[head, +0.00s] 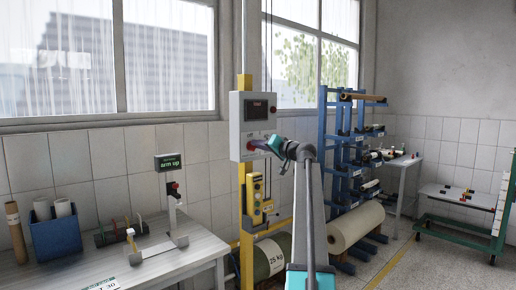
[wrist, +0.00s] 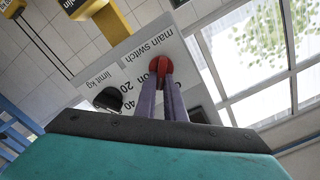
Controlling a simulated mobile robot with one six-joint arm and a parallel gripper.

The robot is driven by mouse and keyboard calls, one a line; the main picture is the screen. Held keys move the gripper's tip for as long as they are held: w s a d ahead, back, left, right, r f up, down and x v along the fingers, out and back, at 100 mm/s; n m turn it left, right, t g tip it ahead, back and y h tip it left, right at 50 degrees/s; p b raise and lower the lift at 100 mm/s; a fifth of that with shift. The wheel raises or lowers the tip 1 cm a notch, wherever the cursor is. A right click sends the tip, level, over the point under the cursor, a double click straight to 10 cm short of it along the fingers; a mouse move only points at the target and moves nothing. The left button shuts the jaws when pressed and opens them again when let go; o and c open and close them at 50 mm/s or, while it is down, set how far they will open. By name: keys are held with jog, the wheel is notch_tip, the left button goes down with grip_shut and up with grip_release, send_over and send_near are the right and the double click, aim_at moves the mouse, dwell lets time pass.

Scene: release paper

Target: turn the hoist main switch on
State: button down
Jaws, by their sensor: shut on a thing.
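The grey hoist control box (head: 238,128) hangs on a yellow post by the window, with a small dark display on its upper face. In the wrist view its panel (wrist: 130,62) appears upside down. The red main switch (wrist: 163,62) sits beside the printed words "main switch". My gripper (wrist: 164,82) is shut on the red switch, its two fingers either side of the handle. In the head view my gripper (head: 262,145) reaches the lower front of the box. The fingers partly cover the switch and its position labels, so its exact setting is unclear.
A black knob (wrist: 108,98) marked "limit kg" is close beside the switch. A yellow pendant (head: 255,193) hangs below the box. A workbench (head: 205,250) stands at left, and a blue roll rack (head: 323,150) stands behind at right.

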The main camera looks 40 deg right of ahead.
jog(key=m, duration=0.3)
jog(key=m+p, duration=0.1)
jog(key=m, duration=0.2)
jog(key=f+m+p, duration=0.1)
jog(key=m, duration=0.3)
jog(key=shift+d, duration=0.3)
jog(key=c, duration=1.8)
grip_release()
jog(key=shift+f, duration=0.1)
jog(key=shift+c, duration=0.2)
jog(key=s+a+b, duration=0.1)
jog(key=s+b, duration=0.2)
jog(key=s, duration=1.1)
jog(key=shift+w, duration=0.1)
